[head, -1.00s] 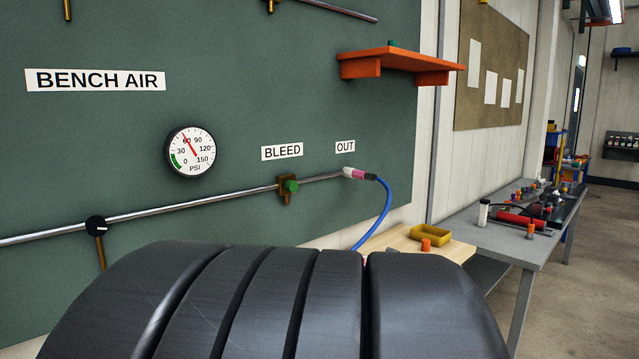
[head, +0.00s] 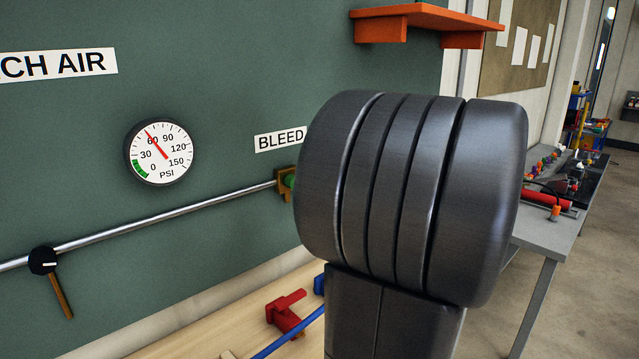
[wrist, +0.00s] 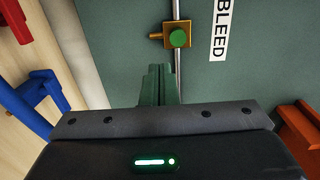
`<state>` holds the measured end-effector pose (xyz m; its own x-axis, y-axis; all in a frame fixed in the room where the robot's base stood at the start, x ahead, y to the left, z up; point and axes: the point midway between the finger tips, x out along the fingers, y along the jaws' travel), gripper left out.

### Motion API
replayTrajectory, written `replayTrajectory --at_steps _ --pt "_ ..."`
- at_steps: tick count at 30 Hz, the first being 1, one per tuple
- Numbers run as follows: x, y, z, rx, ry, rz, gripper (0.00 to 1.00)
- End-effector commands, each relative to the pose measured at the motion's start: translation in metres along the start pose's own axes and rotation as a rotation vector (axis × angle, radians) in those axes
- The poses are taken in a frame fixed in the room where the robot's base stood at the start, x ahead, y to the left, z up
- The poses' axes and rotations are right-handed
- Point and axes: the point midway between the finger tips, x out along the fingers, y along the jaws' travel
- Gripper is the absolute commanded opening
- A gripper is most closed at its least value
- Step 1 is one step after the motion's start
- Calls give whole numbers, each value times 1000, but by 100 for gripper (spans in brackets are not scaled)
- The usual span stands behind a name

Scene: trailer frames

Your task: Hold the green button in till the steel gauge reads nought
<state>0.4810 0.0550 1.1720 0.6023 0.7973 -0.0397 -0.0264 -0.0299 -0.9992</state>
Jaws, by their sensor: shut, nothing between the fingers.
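The steel gauge (head: 160,152) hangs on the green panel in the head view. Its red needle points at about 60 PSI. The green button (head: 290,181) sits on a brass block on the steel pipe, beneath the BLEED label, partly hidden behind my arm. The wrist view shows the button (wrist: 178,38) in full, past the fingertips. My gripper (wrist: 160,68) is shut and empty, its fingers pointing towards the panel, with the tips a little short of the button in the picture. Its fingers are hidden in the head view.
A black knob (head: 42,261) with a brass stem is on the pipe at left. An orange shelf (head: 420,18) juts from the panel at upper right.

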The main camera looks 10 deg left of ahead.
Motion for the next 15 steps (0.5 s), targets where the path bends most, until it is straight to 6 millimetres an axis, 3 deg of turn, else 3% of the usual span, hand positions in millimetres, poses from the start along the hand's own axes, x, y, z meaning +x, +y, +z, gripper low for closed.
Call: replayTrajectory --at_steps 4,15 --pt "1 -12 -7 -3 15 -39 0" --pt "3 -12 -8 -2 15 -40 0"
